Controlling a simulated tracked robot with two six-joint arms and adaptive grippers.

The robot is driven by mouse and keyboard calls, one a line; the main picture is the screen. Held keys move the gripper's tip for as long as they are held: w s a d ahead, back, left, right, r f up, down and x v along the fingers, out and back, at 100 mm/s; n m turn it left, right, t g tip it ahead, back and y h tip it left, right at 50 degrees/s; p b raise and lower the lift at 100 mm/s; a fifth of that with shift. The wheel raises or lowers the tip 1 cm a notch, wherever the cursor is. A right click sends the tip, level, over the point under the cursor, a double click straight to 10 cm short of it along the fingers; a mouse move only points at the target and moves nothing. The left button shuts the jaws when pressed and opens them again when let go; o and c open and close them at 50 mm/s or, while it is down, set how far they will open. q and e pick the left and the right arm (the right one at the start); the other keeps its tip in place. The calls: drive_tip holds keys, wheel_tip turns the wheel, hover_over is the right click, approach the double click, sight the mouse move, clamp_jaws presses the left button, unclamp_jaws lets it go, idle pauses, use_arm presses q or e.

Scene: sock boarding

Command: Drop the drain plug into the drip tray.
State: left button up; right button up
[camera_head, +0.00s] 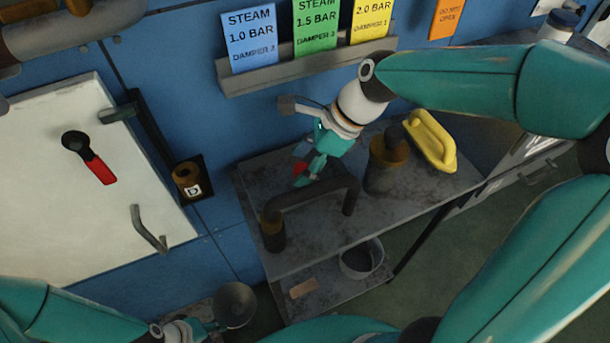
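I cannot pick out the drain plug with certainty. A round, open grey pan (345,268) stands on the lower shelf under the bench; it may be the drip tray. My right gripper (306,172) reaches down over the left part of the bench top, above the dark bent pipe. Small red and blue patches show at its fingers, and I cannot tell whether it holds anything. My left gripper (212,326) is low at the bottom left, beside a round dark grey dish (235,303). Its fingers are too small and dark to read.
A grey metal bench (300,258) carries the bent pipe (312,192), a brown-and-black cylinder (384,172) and a yellow handled object (432,142). A white panel (60,220) with a red-handled lever (98,168) is at left. A card rack (300,70) hangs above the bench.

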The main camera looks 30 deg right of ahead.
drive_tip(key=shift+r, duration=0.1)
drive_tip(key=v, duration=1.1)
drive_tip(key=shift+d+r, duration=0.2)
drive_tip(key=shift+r, duration=0.1)
drive_tip(key=shift+s, duration=0.1)
